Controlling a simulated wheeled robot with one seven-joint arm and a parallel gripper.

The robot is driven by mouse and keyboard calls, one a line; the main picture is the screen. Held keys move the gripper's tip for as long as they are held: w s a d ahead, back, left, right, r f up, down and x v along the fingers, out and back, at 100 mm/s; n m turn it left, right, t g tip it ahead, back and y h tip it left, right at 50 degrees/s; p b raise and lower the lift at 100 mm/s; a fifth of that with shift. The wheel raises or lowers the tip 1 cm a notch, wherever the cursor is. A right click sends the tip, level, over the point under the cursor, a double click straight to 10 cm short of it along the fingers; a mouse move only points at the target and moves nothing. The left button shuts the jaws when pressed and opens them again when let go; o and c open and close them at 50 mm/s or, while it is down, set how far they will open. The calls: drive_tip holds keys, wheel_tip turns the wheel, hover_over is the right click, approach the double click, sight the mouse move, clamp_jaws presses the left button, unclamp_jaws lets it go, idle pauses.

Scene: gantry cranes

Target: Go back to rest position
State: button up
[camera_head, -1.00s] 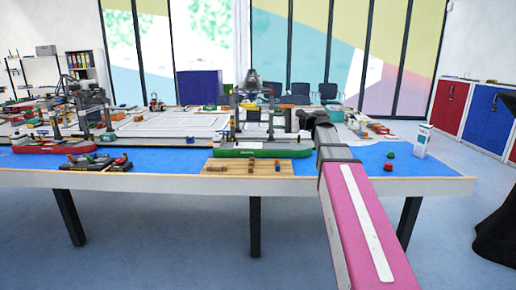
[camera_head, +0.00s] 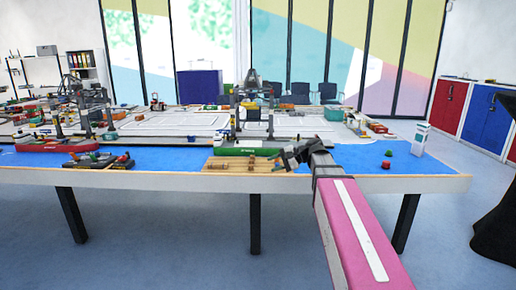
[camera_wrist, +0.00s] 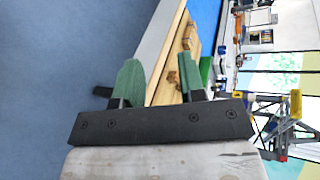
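My gripper (camera_head: 290,158) is at the end of my pink arm, low over the front edge of the table, just right of the wooden board. In the wrist view my gripper (camera_wrist: 160,82) shows two green fingers standing apart with nothing held between them. The wooden board (camera_head: 222,163) with small wooden pieces lies at the table's front edge; its right part is hidden by my gripper. The board also shows beyond the fingers in the wrist view (camera_wrist: 172,78).
A green ship (camera_head: 235,151) and a gantry crane (camera_head: 252,110) stand behind the board. A red ship (camera_head: 55,146) and a tool tray (camera_head: 98,162) are left. Red and green pieces (camera_head: 387,160) and a white box (camera_head: 420,139) are right. The floor in front is clear.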

drive_tip(key=s+d+f+n+h, duration=0.1)
drive_tip(key=s+d+f+h, duration=0.3)
drive_tip(key=f, duration=0.6)
drive_tip(key=s+d+f+n+g+h, duration=0.1)
drive_tip(key=s+d+f+n+h, duration=0.1)
drive_tip(key=s+d+f+h, duration=0.2)
drive_tip(key=s+d+f+n+h, duration=0.2)
drive_tip(key=s+f, duration=0.6)
drive_tip(key=f, duration=1)
drive_tip(key=shift+s+d+g+h, duration=0.15)
drive_tip(key=shift+d+g+h, duration=0.25)
drive_tip(key=shift+d+h, duration=0.95)
drive_tip(key=shift+a, duration=0.2)
